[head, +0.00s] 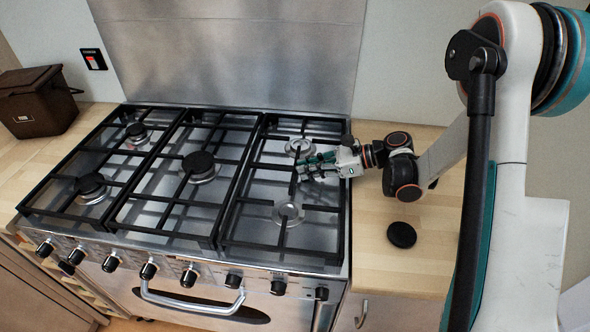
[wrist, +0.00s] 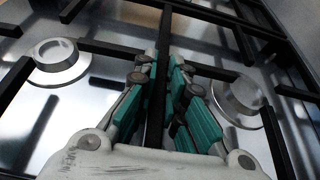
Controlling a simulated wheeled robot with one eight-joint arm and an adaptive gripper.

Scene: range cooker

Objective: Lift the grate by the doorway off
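The right-hand grate (head: 233,222) is a black frame with crossbars. It lies flat over the right part of the hob; I take it to be the one by the doorway, though no doorway shows. My gripper (head: 303,166) reaches in from the right, low over this grate between its two burners. In the wrist view, the teal-padded fingers (wrist: 163,75) stand on either side of a black grate bar (wrist: 166,35) and close in on it at their tips. Two capless burners show there, one on the left (wrist: 57,60) and one on the right (wrist: 241,98).
The middle grate (head: 125,213) and left grate (head: 40,190) sit alongside, close to the right one. A black burner cap (head: 402,235) lies on the wooden counter (head: 390,268) at right, which is otherwise mostly clear. A brown box (head: 38,103) stands at far left. A steel splashback (head: 235,55) rises behind.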

